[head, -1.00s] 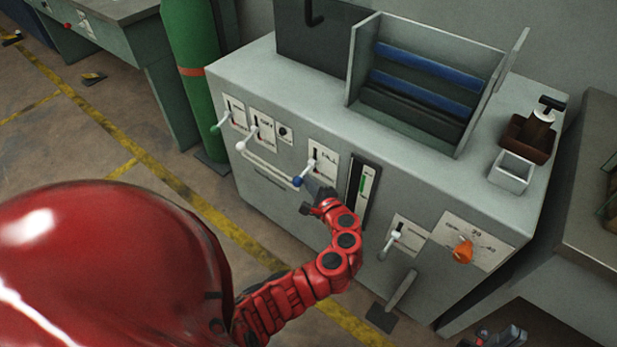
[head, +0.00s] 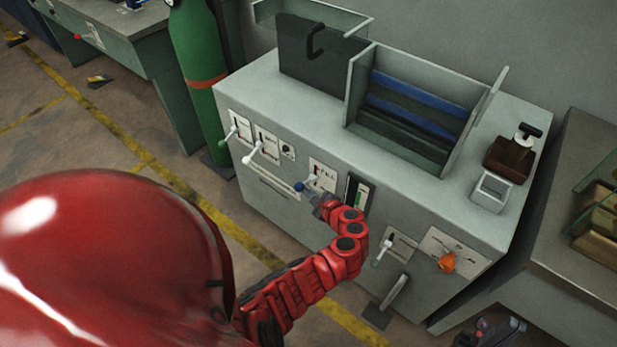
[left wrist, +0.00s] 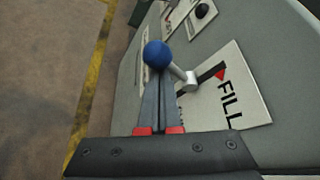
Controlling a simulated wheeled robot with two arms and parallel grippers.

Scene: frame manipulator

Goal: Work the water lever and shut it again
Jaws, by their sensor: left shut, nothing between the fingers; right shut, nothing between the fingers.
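The water lever, marked FILL, has a blue knob (head: 299,186) on a pale stem and sits on the grey machine's front. In the left wrist view the blue knob (left wrist: 157,54) stands out from the white FILL plate (left wrist: 228,97). My left gripper (head: 315,202) is shut and empty, just below and to the right of the knob. In the left wrist view the closed fingertips (left wrist: 160,80) reach up to the knob's underside; I cannot tell whether they touch.
A green cylinder (head: 200,80) stands left of the machine.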

